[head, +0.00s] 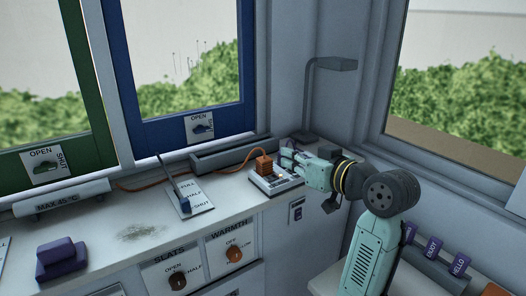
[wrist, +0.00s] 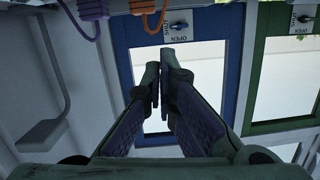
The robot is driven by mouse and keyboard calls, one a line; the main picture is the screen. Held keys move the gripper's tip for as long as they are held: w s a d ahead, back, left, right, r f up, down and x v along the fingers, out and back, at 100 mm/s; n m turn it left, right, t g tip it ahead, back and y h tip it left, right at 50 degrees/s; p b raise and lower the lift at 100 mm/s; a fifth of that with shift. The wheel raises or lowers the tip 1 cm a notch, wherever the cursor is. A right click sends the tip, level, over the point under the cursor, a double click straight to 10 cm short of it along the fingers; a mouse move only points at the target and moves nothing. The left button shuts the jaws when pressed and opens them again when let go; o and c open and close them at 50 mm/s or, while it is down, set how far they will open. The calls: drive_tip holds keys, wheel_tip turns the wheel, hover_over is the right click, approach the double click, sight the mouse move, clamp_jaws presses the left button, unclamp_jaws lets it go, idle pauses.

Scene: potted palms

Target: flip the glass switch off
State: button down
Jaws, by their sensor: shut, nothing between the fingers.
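A small white panel (head: 266,187) with an orange plug block (head: 264,165) on it lies on the counter at the right end. Its markings are too small to read, and I cannot tell whether it holds the glass switch. My gripper (head: 284,157) is beside the orange block, above the panel's back right part; any contact is unclear. A small switch plate (head: 297,210) is on the counter's front below the panel.
A lever plate (head: 194,199) marked FULL, HALF, SHUT stands left of the panel. A grey trough (head: 225,155) and a dark lamp (head: 310,100) are behind. SLATS (head: 176,279) and WARMTH (head: 232,252) knobs are on the front.

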drive_tip(key=shift+s+d+f+g, duration=0.15)
drive_tip(key=shift+s+d, duration=0.1)
drive_tip(key=shift+d, duration=0.5)
drive_tip(key=shift+s+d+f+g, duration=0.1)
drive_tip(key=shift+s+d+g, duration=0.1)
drive_tip(key=shift+d, duration=0.55)
drive_tip(key=b, duration=0.2)
hover_over(271, 178)
drive_tip(key=d, duration=0.1)
wheel_tip(271, 178, down, 3)
drive_tip(key=shift+r, duration=0.1)
drive_tip(key=shift+s+d+f+b, duration=0.1)
drive_tip(key=shift+s+f+b, duration=0.15)
drive_tip(key=shift+f+b, duration=0.95)
drive_tip(key=shift+f, duration=0.55)
drive_tip(key=shift+s, duration=0.1)
drive_tip(key=shift+f, duration=0.1)
